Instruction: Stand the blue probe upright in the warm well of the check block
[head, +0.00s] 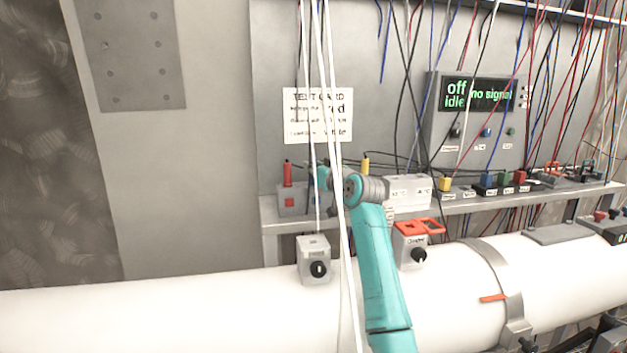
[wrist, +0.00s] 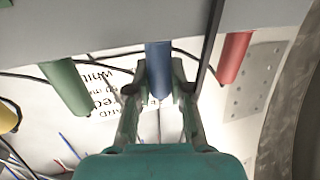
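The blue probe (wrist: 158,72) stands in a grey rack (wrist: 60,30), with a green probe (wrist: 66,88) and a red probe (wrist: 235,55) on either side in the wrist view. My gripper (wrist: 159,84) has a finger on each side of the blue probe, with no clear gap, and looks shut on it. In the head view my gripper (head: 322,176) is over the rack (head: 288,200), and the arm and cables hide the blue probe. A pale block (head: 408,190) with small temperature labels, apparently the check block, stands right of the arm; its wells cannot be made out.
White cables (head: 330,110) hang in front of the arm. A yellow probe (head: 366,162) stands behind the arm. A grey switch box (head: 314,260) and an orange-topped box (head: 410,245) sit below the shelf (head: 460,206). A display (head: 478,94) reads "off idle no signal".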

